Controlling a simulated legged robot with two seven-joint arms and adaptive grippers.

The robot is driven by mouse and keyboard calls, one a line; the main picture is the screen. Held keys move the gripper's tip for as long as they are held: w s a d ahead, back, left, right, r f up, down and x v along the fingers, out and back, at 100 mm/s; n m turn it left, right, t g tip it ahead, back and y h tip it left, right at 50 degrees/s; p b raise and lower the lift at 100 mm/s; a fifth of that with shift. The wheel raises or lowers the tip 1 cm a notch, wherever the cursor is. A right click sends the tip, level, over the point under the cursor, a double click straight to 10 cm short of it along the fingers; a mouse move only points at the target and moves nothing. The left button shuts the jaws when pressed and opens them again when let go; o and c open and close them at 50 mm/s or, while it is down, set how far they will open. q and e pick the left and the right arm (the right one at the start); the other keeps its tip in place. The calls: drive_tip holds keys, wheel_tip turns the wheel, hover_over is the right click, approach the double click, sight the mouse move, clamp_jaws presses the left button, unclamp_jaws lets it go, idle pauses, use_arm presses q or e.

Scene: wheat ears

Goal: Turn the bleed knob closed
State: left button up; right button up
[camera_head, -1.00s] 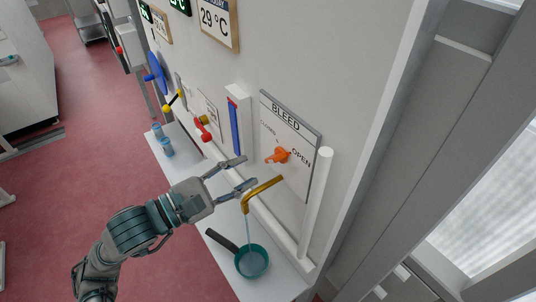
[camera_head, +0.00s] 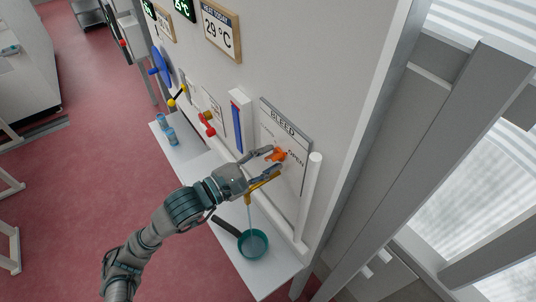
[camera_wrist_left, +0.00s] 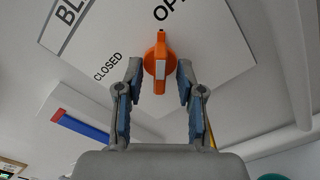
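The orange bleed knob (camera_head: 278,155) sits on the white BLEED panel (camera_head: 284,119) on the wall. In the left wrist view the knob (camera_wrist_left: 157,62) lies ahead of and between the fingers, and its handle stands lengthwise between them. The words CLOSED and OPEN show on either side of it. My left gripper (camera_head: 274,159) is open, with its fingertips at the knob, one on each side. In the left wrist view the left gripper (camera_wrist_left: 158,80) shows gaps between its fingers and the knob. My right gripper is not in view.
A brass spout (camera_head: 262,186) sits just below my left gripper, with a stream running into a teal pan (camera_head: 253,244) on the white shelf (camera_head: 268,277). A white vertical pipe (camera_head: 309,200) stands right of the panel. A red-handled valve (camera_head: 207,124) is to the left.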

use_arm(q)
drive_tip(key=shift+w+d, duration=0.15)
drive_tip(key=shift+d, duration=0.05)
drive_tip(key=shift+a, duration=0.1)
clamp_jaws()
